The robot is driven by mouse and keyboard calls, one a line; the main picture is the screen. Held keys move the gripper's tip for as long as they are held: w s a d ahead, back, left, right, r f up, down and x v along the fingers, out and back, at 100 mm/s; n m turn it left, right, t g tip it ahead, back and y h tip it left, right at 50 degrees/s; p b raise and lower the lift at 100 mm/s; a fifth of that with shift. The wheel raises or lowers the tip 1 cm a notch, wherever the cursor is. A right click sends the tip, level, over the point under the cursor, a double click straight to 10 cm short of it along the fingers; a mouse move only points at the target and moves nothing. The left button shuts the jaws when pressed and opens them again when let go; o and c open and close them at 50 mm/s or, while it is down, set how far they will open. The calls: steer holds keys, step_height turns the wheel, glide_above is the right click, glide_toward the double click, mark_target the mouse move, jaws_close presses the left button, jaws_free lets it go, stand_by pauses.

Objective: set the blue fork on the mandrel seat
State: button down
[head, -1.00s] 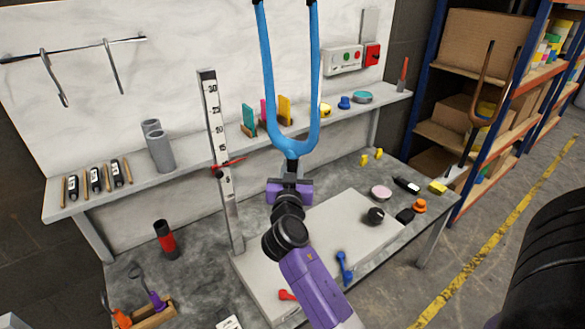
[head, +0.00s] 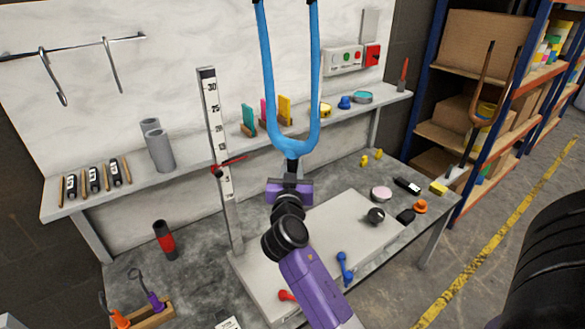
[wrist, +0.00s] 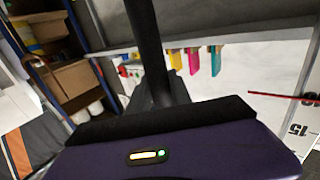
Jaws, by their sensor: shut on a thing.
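The blue fork (head: 293,144) is upright in the head view, its two legs pointing up and its crown low. My gripper (head: 289,190) is shut on the dark stem below the crown. In the wrist view the dark stem (wrist: 146,45) rises from my gripper's black jaws (wrist: 165,105). The fork is in front of the wall shelf and above the bench in the picture. I cannot tell for certain which part is the mandrel seat; a dark round knob (head: 376,216) stands on the pale plate (head: 345,222).
An upright ruler post (head: 219,150) with a red pointer stands left of the fork. A shelf (head: 190,168) holds grey tubes and coloured pieces. A black-and-red cylinder (head: 165,240) stands on the bench. A brown fork (head: 490,85) stands at right before the blue rack.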

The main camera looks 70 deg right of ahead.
steer(key=shift+f+b, duration=5.1)
steer(key=shift+b, duration=0.5)
stand_by(0.5)
steer(key=c, duration=1.1)
jaws_free()
steer(key=shift+f, duration=0.1)
steer(key=v, duration=0.7)
steer(key=shift+a+b, duration=0.35)
steer(key=shift+a, duration=0.05)
steer(key=shift+s, duration=0.1)
